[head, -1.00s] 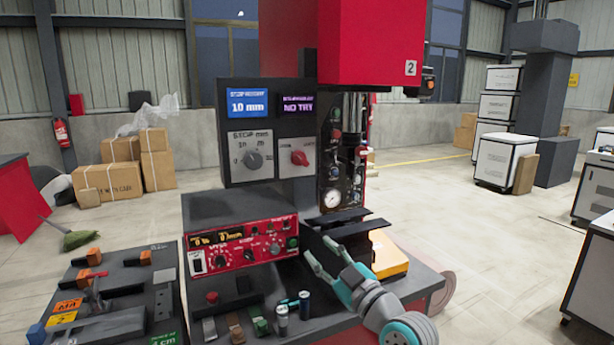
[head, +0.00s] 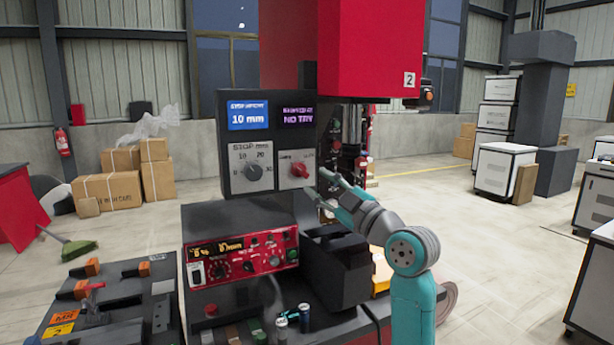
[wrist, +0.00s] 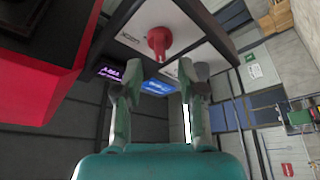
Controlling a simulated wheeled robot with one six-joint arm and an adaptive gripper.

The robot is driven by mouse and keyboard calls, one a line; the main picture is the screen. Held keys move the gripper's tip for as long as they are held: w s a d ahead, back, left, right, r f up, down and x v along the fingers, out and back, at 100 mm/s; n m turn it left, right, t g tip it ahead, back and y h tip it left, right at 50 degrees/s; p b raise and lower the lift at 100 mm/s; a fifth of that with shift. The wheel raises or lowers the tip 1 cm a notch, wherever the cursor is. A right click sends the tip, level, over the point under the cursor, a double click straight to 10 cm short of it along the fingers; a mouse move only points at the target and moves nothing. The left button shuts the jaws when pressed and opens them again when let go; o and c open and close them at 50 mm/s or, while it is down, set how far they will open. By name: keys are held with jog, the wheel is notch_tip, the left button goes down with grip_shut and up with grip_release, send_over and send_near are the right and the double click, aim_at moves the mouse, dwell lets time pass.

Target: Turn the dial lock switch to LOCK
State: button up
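A red knob (head: 299,170), apparently the dial lock switch, sits on a light plate on the dark control box. Its small labels are too blurred to read, and I cannot tell which setting it points to. It also shows in the wrist view (wrist: 159,41), above and beyond the fingertips. My gripper (head: 322,184) is just right of and slightly below the knob in the head view. In the wrist view my gripper (wrist: 157,76) is open, with an empty gap between two teal fingers. I see no contact with the knob.
A grey STOP mm dial (head: 253,172) is left of the red knob. Above are a blue screen reading 10 mm (head: 248,116) and a purple NO TRY screen (head: 298,117). A large red housing (head: 342,50) overhangs the box. A red instrument panel (head: 242,258) stands below.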

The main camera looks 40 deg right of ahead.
aim_at(304, 173)
jog(key=shift+x, duration=2.55)
grip_shut()
